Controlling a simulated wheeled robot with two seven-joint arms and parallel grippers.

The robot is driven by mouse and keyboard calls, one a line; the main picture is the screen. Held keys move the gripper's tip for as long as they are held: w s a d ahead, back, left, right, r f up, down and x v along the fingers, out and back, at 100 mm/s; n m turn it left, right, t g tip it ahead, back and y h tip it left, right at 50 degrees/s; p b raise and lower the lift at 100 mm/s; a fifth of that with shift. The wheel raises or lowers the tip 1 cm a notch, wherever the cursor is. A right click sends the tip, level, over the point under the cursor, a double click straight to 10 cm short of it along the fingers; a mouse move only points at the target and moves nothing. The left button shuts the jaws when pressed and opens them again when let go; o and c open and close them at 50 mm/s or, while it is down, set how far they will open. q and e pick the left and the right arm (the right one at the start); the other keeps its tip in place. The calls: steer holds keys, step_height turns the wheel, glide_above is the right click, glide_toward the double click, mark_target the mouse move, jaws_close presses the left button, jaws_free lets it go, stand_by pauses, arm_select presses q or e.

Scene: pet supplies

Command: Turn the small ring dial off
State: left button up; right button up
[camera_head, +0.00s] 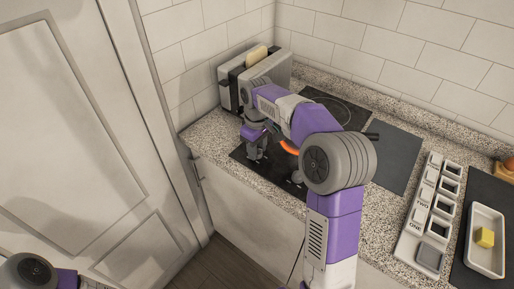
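A black cooktop (240,154) is set in the speckled counter. Part of one ring (290,147) glows orange, mostly covered by my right arm. A second, unlit ring (335,108) shows behind the arm. I cannot make out the small ring dial clearly; small dark shapes at the cooktop's front edge are partly hidden by my arm. My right gripper (256,153) points down over the left part of the cooktop, left of the glowing ring. Its fingers are too small to tell open from shut. Only a link of my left arm shows at bottom left; its gripper is out of view.
A toaster (229,88) with a bread slice (257,55) stands behind my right gripper. A dark mat (398,157) lies right of the cooktop. Farther right are a white compartment holder (411,245) and a white dish (486,262) with a yellow block (485,237).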

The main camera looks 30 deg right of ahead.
steer(key=c, duration=0.4)
steer(key=shift+r+n+p, duration=0.15)
steer(key=shift+n+p, duration=0.75)
steer(key=shift+p, duration=0.25)
steer(key=n+p, duration=0.3)
steer(key=shift+p, duration=0.3)
steer(key=n+p, duration=0.3)
steer(key=n, duration=0.2)
steer(key=shift+p, duration=0.35)
steer(key=n+p, duration=0.3)
steer(key=n, duration=0.1)
steer(key=o, duration=1)
steer(key=shift+o, duration=0.2)
